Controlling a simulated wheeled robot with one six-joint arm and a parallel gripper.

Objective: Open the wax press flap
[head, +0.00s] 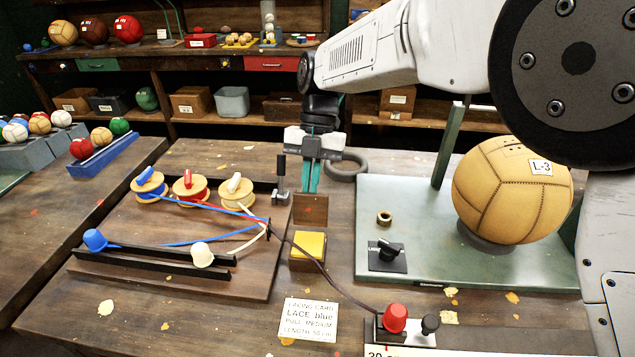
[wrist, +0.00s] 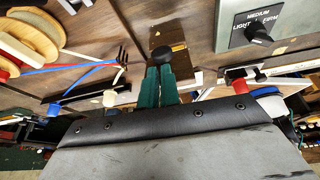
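The wax press (head: 308,265) is a small wooden box with a yellow block (head: 309,245) showing on top. Its brown flap (head: 310,210) stands upright at the back edge of the box; its brown board also shows in the wrist view (wrist: 182,62). My gripper (head: 310,186) is directly above the flap, pointing down. In the wrist view its two green fingers (wrist: 159,72) are close together with a black round knob (wrist: 161,52) at their tips. They look closed on the knob, whose stem is hidden. In the head view the gripper hides the knob.
A black-handled lever (head: 280,180) stands just left of my gripper. A board with thread spools (head: 189,187) is further left. A green plate (head: 400,210) with a tan ball (head: 510,190) is to the right.

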